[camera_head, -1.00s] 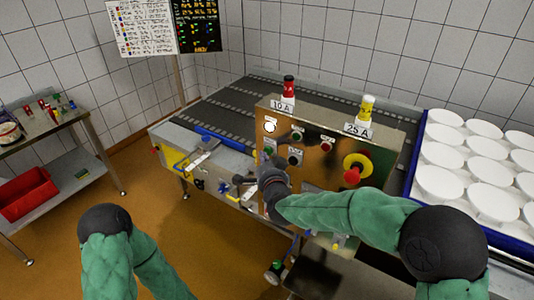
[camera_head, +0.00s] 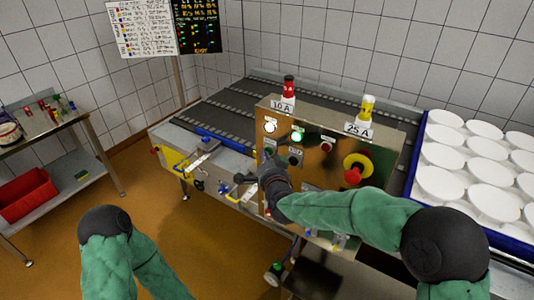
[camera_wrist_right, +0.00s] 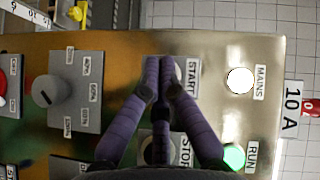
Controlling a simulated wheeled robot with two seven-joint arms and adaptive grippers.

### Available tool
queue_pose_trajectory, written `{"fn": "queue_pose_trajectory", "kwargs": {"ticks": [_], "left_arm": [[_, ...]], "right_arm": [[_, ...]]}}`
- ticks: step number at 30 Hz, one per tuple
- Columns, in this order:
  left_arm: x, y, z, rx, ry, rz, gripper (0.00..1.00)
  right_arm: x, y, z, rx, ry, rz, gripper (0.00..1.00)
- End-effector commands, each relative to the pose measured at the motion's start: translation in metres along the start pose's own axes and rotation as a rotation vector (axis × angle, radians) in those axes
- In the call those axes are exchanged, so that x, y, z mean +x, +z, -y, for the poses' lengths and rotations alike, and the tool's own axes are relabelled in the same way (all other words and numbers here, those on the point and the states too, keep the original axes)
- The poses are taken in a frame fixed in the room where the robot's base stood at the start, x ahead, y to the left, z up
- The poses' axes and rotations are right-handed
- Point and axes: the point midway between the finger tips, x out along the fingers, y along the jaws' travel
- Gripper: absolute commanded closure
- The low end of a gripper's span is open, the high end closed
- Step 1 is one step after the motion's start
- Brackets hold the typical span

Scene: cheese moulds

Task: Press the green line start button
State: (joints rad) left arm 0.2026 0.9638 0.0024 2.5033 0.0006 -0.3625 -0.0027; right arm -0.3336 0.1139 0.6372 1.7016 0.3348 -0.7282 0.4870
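The control panel (camera_head: 325,148) is a metal box with lamps and buttons. The green start button (camera_head: 268,153) shows as a small green spot at its left side, partly covered by my right gripper (camera_head: 266,161). In the right wrist view my right gripper (camera_wrist_right: 160,62) is shut and empty, its fingertips together over the button beside the START label (camera_wrist_right: 190,78). The fingers hide most of the button, so I cannot tell whether they touch it. The green RUN lamp (camera_head: 298,135) is lit; it also glows in the wrist view (camera_wrist_right: 234,156). My left gripper is out of view.
The white MAINS lamp (camera_head: 270,127) is lit. A black STOP button (camera_head: 295,160) is close to the right fingers. A red emergency knob on yellow (camera_head: 354,168) is farther right. A conveyor (camera_head: 225,112) lies behind, and white moulds (camera_head: 440,183) stand at the right.

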Motion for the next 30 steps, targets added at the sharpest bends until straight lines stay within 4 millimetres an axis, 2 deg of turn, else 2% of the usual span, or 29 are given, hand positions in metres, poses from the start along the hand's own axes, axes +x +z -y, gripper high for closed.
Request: {"fn": "queue_pose_trajectory", "kwargs": {"ticks": [17,30], "left_arm": [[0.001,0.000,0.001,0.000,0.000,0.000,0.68],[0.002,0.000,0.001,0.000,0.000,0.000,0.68]], "right_arm": [[0.001,-0.002,0.000,0.000,0.000,-0.001,1.00],[-0.011,0.010,0.004,-0.001,0.000,0.000,1.00]]}}
